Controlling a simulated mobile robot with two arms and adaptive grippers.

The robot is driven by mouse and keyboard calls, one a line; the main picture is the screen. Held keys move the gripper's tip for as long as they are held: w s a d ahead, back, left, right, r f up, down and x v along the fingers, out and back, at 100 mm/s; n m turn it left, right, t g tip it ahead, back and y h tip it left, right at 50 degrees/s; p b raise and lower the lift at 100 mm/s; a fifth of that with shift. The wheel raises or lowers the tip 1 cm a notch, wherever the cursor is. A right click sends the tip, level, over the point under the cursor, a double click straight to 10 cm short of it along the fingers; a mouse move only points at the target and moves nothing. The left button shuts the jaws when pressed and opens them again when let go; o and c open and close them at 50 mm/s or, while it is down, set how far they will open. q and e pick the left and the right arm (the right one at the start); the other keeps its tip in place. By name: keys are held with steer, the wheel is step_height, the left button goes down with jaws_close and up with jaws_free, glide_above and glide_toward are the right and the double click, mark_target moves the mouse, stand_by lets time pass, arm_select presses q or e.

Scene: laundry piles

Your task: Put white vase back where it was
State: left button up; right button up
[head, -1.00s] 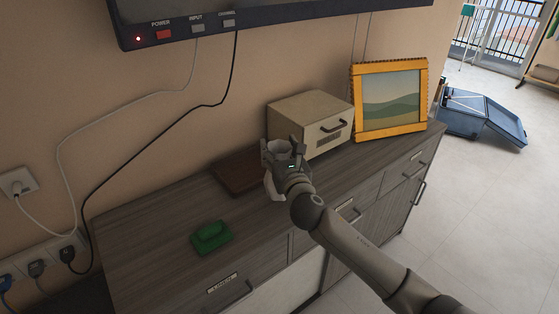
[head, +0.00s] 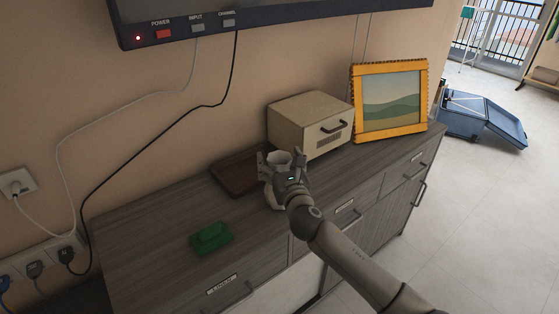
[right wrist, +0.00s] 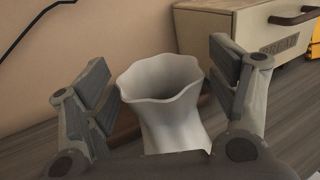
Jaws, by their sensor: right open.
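The white vase (head: 280,159) stands upright on the dresser top, partly hidden behind my right gripper in the head view. In the right wrist view the vase (right wrist: 163,100) shows its wavy rim and narrow neck between the two fingers. My right gripper (head: 281,158) is open, with a finger on each side of the vase. In the right wrist view there is a gap between the vase and each finger of the gripper (right wrist: 160,85). The base of the vase is mostly hidden. My left gripper is not in view.
A brown board (head: 233,178) lies behind and left of the vase. A beige box (head: 298,132) and an orange picture frame (head: 357,122) stand to the right. A green object (head: 211,238) lies at the front left of the dresser (head: 150,235). Bare dresser top lies between.

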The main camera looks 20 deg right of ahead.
steer(key=shift+r, duration=0.2)
steer(key=s, duration=1.2)
steer(key=shift+a, duration=0.25)
